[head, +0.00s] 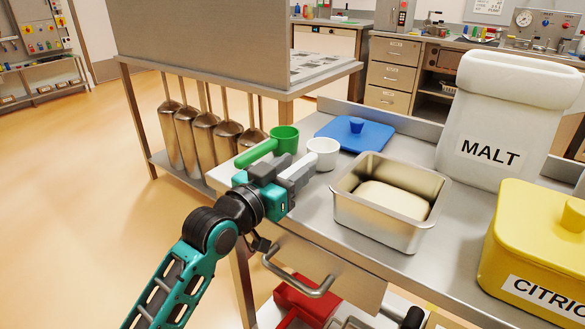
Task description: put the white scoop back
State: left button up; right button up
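The white scoop (323,153) is on the steel bench top, and its round white cup shows beside the green scoop (283,140). My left gripper (302,170) is at the near-left side of the white cup, with its grey fingers pointing toward it. The fingers hide the place where the white scoop's handle would be. I cannot tell whether they are closed around it. The green scoop's handle points to the lower left, just behind my gripper. My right gripper does not show.
A steel tub (345,204) with pale powder stands right of my gripper. Behind are a blue lid (354,134) and a white MALT bin (505,120). A yellow CITRIC bin (535,245) stands at right. A drawer handle (300,283) juts out below the bench edge. Several metal scoops (190,130) hang at left.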

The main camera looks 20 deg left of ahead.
pick_arm(q)
jog(key=shift+o, duration=0.6)
jog(key=shift+r, duration=0.1)
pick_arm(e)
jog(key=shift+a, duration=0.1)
pick_arm(q)
jog(key=shift+s+a, duration=0.1)
jog(key=shift+s, duration=0.05)
jog(key=p+v, duration=0.1)
jog(key=v, duration=1)
jog(key=shift+s, duration=0.35)
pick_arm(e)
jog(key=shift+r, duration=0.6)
pick_arm(q)
jog(key=shift+a, duration=0.1)
